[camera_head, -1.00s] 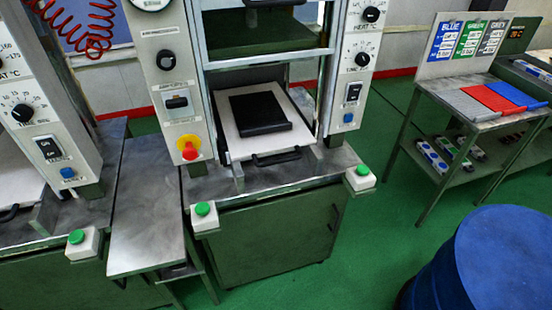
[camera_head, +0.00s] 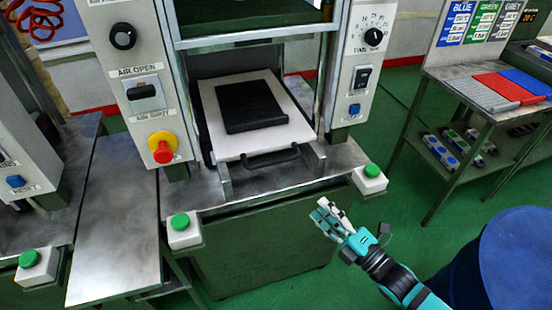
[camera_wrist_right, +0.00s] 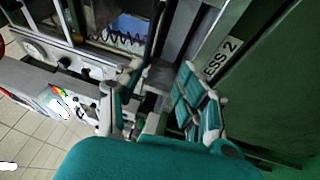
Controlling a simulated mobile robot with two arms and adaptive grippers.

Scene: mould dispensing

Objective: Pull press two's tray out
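Press two's tray (camera_head: 228,140) is a white plate in the middle of the head view, inside the press opening. A flat black mould (camera_head: 252,108) lies on it. The tray's black bar handle (camera_head: 270,157) sticks out at the front edge. My right gripper (camera_head: 330,212) is in front of the press cabinet, below and to the right of the handle and apart from it. In the right wrist view its fingers (camera_wrist_right: 160,74) are spread with nothing between them. A label (camera_wrist_right: 222,56) ending in "ESS 2" shows on the green metal there. My left gripper is out of view.
Green buttons on white boxes stand at the press's left (camera_head: 180,222) and right (camera_head: 371,171) front corners. A red stop knob (camera_head: 163,152) is on the left panel. A blue drum (camera_head: 515,255) stands at lower right. A side table (camera_head: 475,80) holds coloured strips. Green floor between is clear.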

